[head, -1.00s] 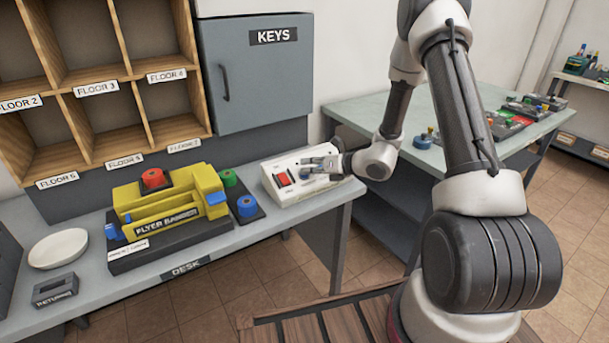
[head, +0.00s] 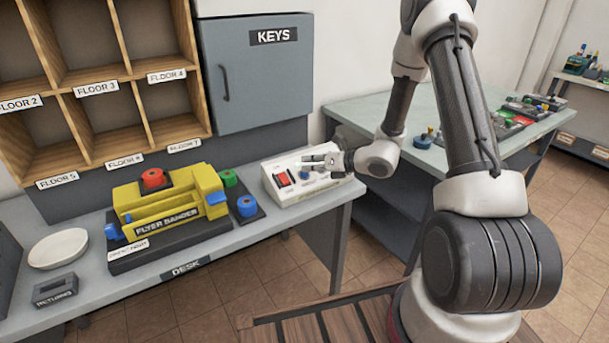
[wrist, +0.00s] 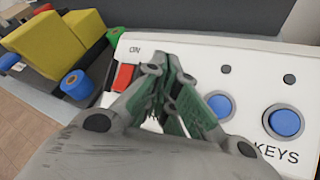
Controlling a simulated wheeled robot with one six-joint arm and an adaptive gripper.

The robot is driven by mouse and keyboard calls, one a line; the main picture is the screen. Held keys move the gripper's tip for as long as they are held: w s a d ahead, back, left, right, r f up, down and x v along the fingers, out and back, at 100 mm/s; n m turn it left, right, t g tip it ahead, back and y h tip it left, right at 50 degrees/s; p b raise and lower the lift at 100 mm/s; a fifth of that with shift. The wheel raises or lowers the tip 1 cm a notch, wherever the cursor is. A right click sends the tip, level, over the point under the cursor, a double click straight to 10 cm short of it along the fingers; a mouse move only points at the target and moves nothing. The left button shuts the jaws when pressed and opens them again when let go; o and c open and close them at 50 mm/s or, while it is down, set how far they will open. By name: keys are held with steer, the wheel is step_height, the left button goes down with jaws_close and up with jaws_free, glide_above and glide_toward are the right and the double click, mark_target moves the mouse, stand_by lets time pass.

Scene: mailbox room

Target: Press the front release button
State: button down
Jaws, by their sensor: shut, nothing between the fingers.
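A white control box (head: 300,196) sits at the right end of the desk. It carries a red rocker switch (wrist: 123,77) marked ON and two round blue buttons. The right blue button (wrist: 286,121) has the label KEYS below it. The left blue button (wrist: 220,105) is partly covered by my gripper, and its label is hidden, so I cannot read which one is the front release. My gripper (wrist: 163,60) is shut and empty. Its fingers are over the box, between the red switch and the left blue button; contact cannot be told. It also shows in the head view (head: 306,159).
A yellow flyer bander (head: 165,210) on a dark base stands left of the box, with red, green and blue knobs. A grey KEYS cabinet (head: 256,85) hangs behind. A second table (head: 385,110) stands at the right. A white dish (head: 58,248) sits far left.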

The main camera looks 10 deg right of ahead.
steer(key=r, duration=0.1)
steer(key=s+r, duration=0.1)
steer(key=r, duration=0.1)
steer(key=s+r, duration=0.1)
steer(key=shift+s+d+r, duration=0.1)
steer(key=shift+d+r, duration=0.1)
steer(key=shift+d, duration=0.15)
stand_by(0.7)
